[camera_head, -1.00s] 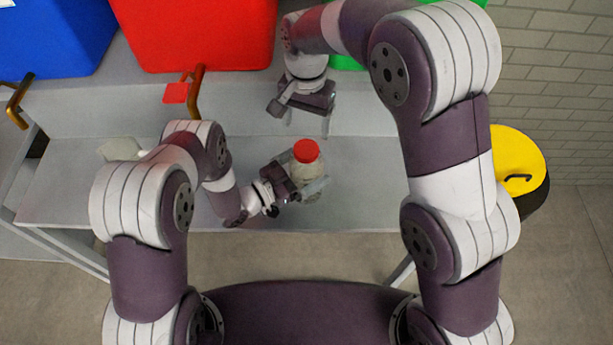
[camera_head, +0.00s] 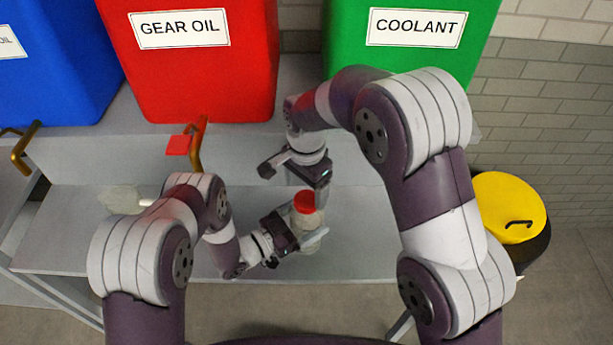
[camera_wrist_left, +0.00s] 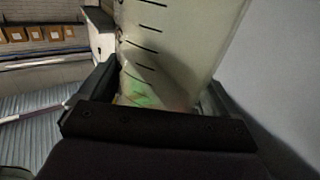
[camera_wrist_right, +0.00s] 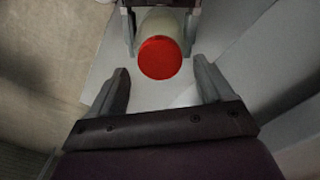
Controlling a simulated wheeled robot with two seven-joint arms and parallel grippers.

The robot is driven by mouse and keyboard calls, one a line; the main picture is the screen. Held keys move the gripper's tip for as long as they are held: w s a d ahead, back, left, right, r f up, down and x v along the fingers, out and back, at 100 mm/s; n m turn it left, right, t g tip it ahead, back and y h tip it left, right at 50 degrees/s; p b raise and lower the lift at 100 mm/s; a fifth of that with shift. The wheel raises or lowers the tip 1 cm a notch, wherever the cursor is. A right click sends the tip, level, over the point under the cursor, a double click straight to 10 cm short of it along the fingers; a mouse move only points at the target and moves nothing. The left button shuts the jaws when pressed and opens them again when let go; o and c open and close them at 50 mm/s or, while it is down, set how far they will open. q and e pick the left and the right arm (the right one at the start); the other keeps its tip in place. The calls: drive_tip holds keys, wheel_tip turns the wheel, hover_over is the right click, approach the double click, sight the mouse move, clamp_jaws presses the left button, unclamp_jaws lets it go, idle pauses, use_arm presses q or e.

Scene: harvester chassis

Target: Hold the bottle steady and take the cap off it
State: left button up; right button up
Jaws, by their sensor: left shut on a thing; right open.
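The bottle (camera_head: 308,222) is pale and translucent with a red cap (camera_head: 305,202) on its top. It stands upright at the shelf. My left gripper (camera_head: 300,240) is shut around the bottle's body; the left wrist view shows the marked bottle wall (camera_wrist_left: 170,50) between its fingers. My right gripper (camera_head: 308,192) is open, just above and behind the cap. In the right wrist view the red cap (camera_wrist_right: 160,58) lies beyond the two spread fingertips (camera_wrist_right: 162,75), apart from them. The exact gap to the cap is hard to tell.
A red gear oil container (camera_head: 200,75), a green coolant container (camera_head: 350,50) and a blue container (camera_head: 60,70) stand behind on the upper ledge. A brass tap (camera_head: 198,140) juts out from the red one. A yellow-lidded bin (camera_head: 510,205) is at the right. The grey shelf (camera_head: 355,235) is clear at right.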

sight(306, 199)
drive_tip(key=shift+f, duration=1.6)
drive_tip(key=shift+c, duration=0.3)
